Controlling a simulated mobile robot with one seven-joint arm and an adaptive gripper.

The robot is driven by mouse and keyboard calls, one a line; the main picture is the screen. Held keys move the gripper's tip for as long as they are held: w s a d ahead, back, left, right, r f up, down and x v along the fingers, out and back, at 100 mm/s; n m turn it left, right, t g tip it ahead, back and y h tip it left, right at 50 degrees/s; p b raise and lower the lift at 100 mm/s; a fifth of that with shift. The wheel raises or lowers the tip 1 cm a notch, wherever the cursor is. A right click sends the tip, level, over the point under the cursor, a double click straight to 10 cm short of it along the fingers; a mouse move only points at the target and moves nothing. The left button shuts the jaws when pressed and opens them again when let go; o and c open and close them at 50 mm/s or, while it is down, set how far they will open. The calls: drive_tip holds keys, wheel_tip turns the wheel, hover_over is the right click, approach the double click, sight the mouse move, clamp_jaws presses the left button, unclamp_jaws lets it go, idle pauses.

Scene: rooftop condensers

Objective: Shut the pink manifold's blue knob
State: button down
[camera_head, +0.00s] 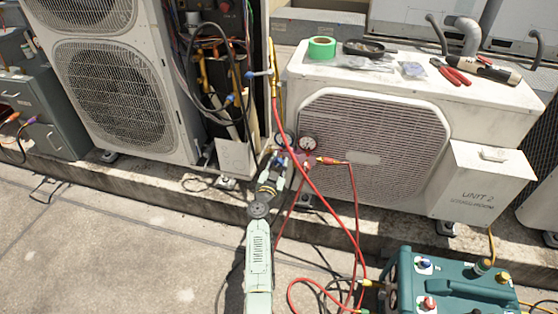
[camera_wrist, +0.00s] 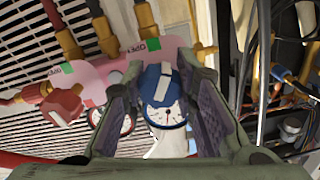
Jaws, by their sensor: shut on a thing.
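The pink manifold (camera_wrist: 112,68) crosses the wrist view, with green tape marks and "OPEN" labels on it. In the head view the manifold (camera_head: 300,159) is small, in front of the white condenser's grille. My gripper (camera_wrist: 163,88) is around the blue knob (camera_wrist: 157,75), its fingers shut on the knob's two sides. The knob has a white bar across its face. A blue-rimmed gauge (camera_wrist: 165,113) shows just below the knob. A red knob (camera_wrist: 62,104) is at the left, clear of my fingers. In the head view my gripper (camera_head: 279,163) hides most of the blue knob.
Red hoses (camera_head: 300,172) run from the manifold to a teal machine (camera_head: 450,285) at the lower right. The low white condenser (camera_head: 480,125) carries green tape (camera_head: 321,48) and red pliers (camera_head: 452,72) on top. An open unit with exposed wiring (camera_head: 218,75) stands at left.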

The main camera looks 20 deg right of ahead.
drive_tip(key=m, duration=0.3)
drive_tip(key=shift+m+p, duration=0.4)
drive_tip(key=m, duration=0.3)
drive_tip(key=shift+a+m, duration=0.1)
drive_tip(key=shift+m, duration=0.2)
drive_tip(key=m, duration=0.3)
drive_tip(key=shift+m, duration=0.4)
drive_tip(key=m, duration=0.3)
drive_tip(key=shift+m, duration=0.3)
drive_tip(key=m, duration=0.3)
drive_tip(key=shift+m+b, duration=0.3)
drive_tip(key=shift+b, duration=0.05)
drive_tip(key=m, duration=0.3)
drive_tip(key=shift+r+m+b, duration=0.1)
drive_tip(key=shift+m+b, duration=0.2)
drive_tip(key=shift+b, duration=0.05)
drive_tip(key=m+b, duration=0.1)
drive_tip(key=m, duration=0.3)
drive_tip(key=shift+m+b, duration=0.3)
drive_tip(key=shift+m, duration=1.8)
